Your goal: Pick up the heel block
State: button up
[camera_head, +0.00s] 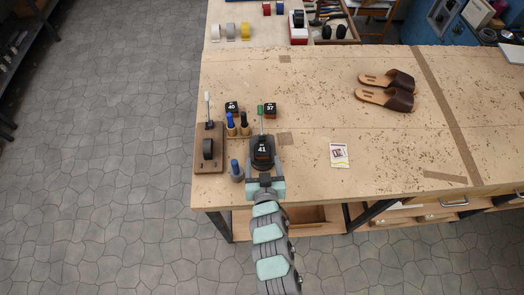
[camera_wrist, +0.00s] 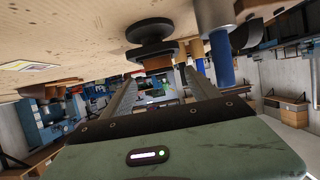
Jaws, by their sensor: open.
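A dark block marked 41 (camera_head: 263,152) stands near the front edge of the workbench and looks most like the heel block. My gripper (camera_head: 265,176) is just in front of it, at the bench's front edge. In the wrist view, which is upside down, a dark piece with a brown layer (camera_wrist: 157,62) sits on a round black stand (camera_wrist: 150,28). My open gripper (camera_wrist: 158,78) has one finger on each side of the line to this piece. I cannot tell whether the fingertips reach around it. Nothing is held.
Small blocks marked 40 (camera_head: 232,106) and 37 (camera_head: 271,110) stand behind. A card (camera_head: 339,155) and sandals (camera_head: 386,91) lie right, with free bench between.

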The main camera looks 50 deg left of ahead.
aim_at(262, 154)
jog(key=shift+p+x, duration=0.5)
jog(key=shift+x, duration=2.25)
jog(key=shift+s, duration=0.1)
jog(key=shift+c, duration=0.6)
jog(key=c, duration=1.3)
